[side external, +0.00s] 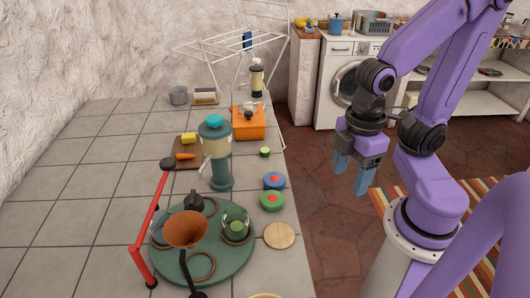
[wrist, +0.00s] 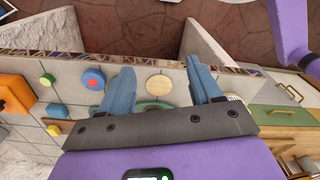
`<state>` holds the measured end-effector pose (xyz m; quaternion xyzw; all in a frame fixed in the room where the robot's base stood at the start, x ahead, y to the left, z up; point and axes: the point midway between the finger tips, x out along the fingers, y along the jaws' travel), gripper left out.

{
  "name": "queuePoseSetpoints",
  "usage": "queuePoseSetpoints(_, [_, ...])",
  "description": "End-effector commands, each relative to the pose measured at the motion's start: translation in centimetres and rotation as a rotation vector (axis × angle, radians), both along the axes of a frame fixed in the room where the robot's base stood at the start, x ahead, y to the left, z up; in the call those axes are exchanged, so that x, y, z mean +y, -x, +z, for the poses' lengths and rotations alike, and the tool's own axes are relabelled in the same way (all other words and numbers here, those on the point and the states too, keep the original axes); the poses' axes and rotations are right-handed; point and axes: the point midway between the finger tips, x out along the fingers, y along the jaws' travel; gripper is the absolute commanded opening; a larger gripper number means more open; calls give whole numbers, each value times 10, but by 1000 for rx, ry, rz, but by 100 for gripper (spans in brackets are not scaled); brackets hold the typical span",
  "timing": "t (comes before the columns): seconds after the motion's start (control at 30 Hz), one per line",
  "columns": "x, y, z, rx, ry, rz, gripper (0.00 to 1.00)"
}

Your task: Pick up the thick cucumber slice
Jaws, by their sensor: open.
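The thick cucumber slice (side external: 265,152) is a small green round piece with a paler top. It lies on the tiled counter near its right edge, between the orange tray and the blue round piece. In the wrist view it seems to be the green disc (wrist: 47,79) at the left. My gripper (side external: 351,177) is open and empty, fingers pointing down, out past the counter's right edge and apart from the slice. In the wrist view the two blue fingers (wrist: 160,68) are spread wide, with the slice well to their left.
A blue round piece (side external: 274,180), a green one (side external: 272,200) and a wooden disc (side external: 279,235) line the counter edge. A tall teal-lidded dispenser (side external: 216,150) stands left of the slice. An orange tray (side external: 248,122) lies behind it. A green round tray (side external: 235,262) holds several items.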

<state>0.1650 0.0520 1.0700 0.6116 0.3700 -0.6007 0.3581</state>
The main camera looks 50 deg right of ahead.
Motion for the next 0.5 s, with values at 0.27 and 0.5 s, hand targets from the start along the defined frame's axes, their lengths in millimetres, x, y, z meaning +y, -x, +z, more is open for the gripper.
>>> queuePoseSetpoints(0.27, [-17,-19,-19,151,77,-270,64])
queuePoseSetpoints(0.5, [-33,-35,-36,345,118,-583,64])
